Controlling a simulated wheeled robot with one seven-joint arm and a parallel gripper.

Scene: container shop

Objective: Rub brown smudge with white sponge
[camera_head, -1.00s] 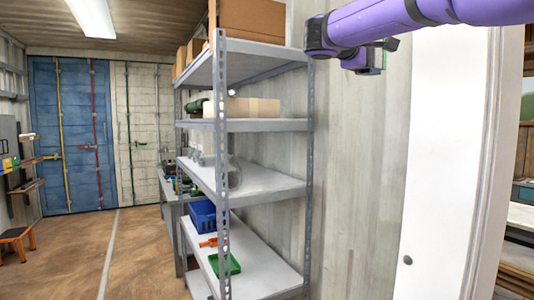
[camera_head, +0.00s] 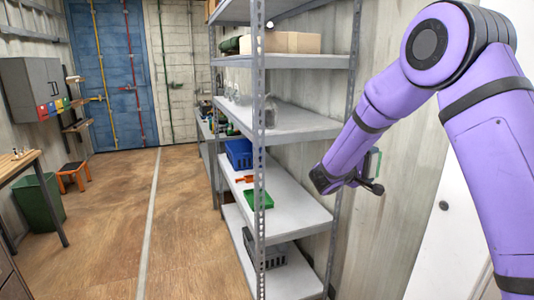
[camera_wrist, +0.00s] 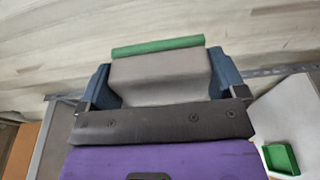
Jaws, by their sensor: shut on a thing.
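My gripper (camera_head: 362,182) hangs in front of the pale wall, just right of the metal shelf rack. In the wrist view my gripper (camera_wrist: 162,80) is shut on the white sponge (camera_wrist: 160,77), a whitish-grey block with a green strip along its far edge. The two bluish fingers press on the sponge's left and right sides. In the head view only the sponge's pale green edge (camera_head: 376,162) shows beside the gripper. I cannot make out a brown smudge in either view.
The shelf rack (camera_head: 300,125) stands close left of my arm. It holds a blue crate (camera_head: 238,153), a green tray (camera_head: 259,200) and a cardboard box (camera_head: 290,42). A green bin (camera_head: 40,203) and an orange stool (camera_head: 73,175) stand left. The floor between is open.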

